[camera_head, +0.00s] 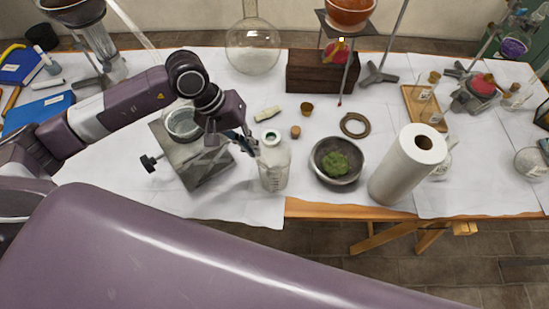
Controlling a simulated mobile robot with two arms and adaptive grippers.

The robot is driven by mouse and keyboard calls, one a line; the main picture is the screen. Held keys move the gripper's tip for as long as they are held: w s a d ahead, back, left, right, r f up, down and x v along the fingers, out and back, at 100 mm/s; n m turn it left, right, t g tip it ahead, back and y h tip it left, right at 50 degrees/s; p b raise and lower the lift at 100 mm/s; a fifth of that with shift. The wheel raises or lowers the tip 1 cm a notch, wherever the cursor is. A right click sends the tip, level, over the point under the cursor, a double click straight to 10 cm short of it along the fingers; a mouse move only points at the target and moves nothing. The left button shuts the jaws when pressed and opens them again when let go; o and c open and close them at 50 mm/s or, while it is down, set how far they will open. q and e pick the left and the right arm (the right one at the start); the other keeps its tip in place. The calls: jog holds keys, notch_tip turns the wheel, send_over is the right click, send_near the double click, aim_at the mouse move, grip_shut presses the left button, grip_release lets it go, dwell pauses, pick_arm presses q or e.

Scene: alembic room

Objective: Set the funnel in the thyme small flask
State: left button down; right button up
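My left gripper (246,143) reaches in from the left, with its dark fingertips right beside the neck of a clear glass bottle (273,168). I cannot tell whether they touch it, or whether the fingers are open or shut. A faint, transparent glass shape (212,157) shows below the gripper, in front of a grey hot plate; I cannot tell whether it is the funnel. Small glass flasks (425,113) stand on a wooden tray at the right, their labels too small to read, so I cannot pick out the thyme one. My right gripper is not in view.
A metal bowl (325,173) with green matter and a paper roll (396,180) stand near the table's front edge. The grey hot plate (196,178) is under my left arm. A round flask (252,55) and a wooden box (309,77) stand behind. A brown ring (343,131) lies mid-table.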

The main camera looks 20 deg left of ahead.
pick_arm(q)
notch_tip(320, 180, up, 11)
jog(key=p, duration=0.3)
dwell(1.1)
jog(key=shift+f, duration=0.1)
